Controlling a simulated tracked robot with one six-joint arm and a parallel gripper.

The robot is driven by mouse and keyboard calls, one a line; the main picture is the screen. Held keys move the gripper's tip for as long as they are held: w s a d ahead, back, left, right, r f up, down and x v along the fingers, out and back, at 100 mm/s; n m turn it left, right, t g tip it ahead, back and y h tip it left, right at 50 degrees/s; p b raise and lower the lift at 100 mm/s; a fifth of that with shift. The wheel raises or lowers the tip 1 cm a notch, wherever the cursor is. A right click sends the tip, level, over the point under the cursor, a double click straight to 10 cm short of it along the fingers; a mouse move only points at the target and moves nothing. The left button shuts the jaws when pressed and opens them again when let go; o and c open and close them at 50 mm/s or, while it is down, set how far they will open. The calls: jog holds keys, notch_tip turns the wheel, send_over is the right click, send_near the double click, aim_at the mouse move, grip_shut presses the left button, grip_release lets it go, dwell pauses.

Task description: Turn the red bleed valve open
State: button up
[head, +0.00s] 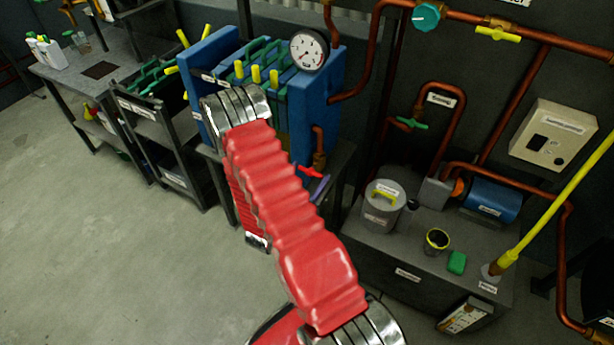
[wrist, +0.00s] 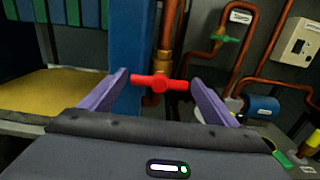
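The red bleed valve (wrist: 160,84) is a T-shaped handle on a copper pipe. In the wrist view its bar lies crosswise to the upright pipe behind it. In the head view the red valve (head: 311,172) shows low on the front blue end plate, partly behind my red arm. My gripper (wrist: 160,76) is open, its two purple fingers on either side of the red bar, close to its ends. I cannot tell whether they touch it. In the head view my gripper (head: 318,188) is mostly hidden by my arm; a bit of purple finger shows below the valve.
The blue end plate (head: 312,105) with a pressure gauge (head: 309,49) stands just left of the valve. A yellow tray (wrist: 58,90) is at left in the wrist view. Copper pipes with a green valve (head: 410,123) and a grey cabinet (head: 420,262) stand at right. The left floor is clear.

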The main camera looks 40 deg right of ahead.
jog(key=c, duration=0.7)
jog(key=shift+a, duration=0.2)
jog(key=shift+c, duration=0.8)
jog(key=shift+d, duration=0.15)
